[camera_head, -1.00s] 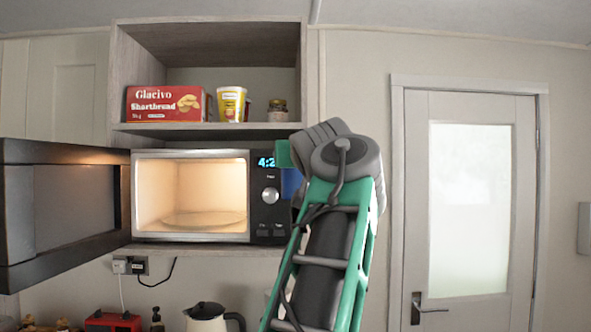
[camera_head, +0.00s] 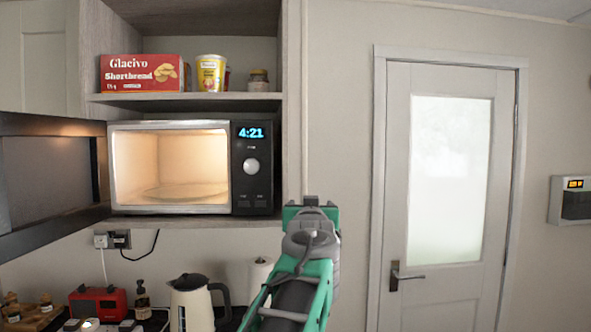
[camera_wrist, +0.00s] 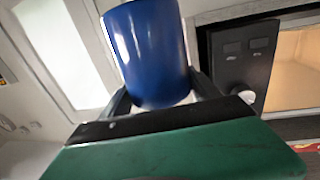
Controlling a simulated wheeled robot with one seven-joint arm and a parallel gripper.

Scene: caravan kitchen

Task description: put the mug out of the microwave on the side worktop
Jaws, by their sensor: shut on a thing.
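The blue mug (camera_wrist: 150,55) is held in my gripper (camera_wrist: 162,98), which is shut on it, in the wrist view. The microwave's control panel also shows in the wrist view (camera_wrist: 238,60). The side worktop cannot be made out.
Below the microwave are a cream kettle (camera_head: 192,305), a red radio-like box (camera_head: 98,303), a soap bottle (camera_head: 142,298) and a paper roll (camera_head: 259,272). A shortbread box (camera_head: 140,73) and tubs sit on the shelf above. A closed door (camera_head: 445,180) is at the right.

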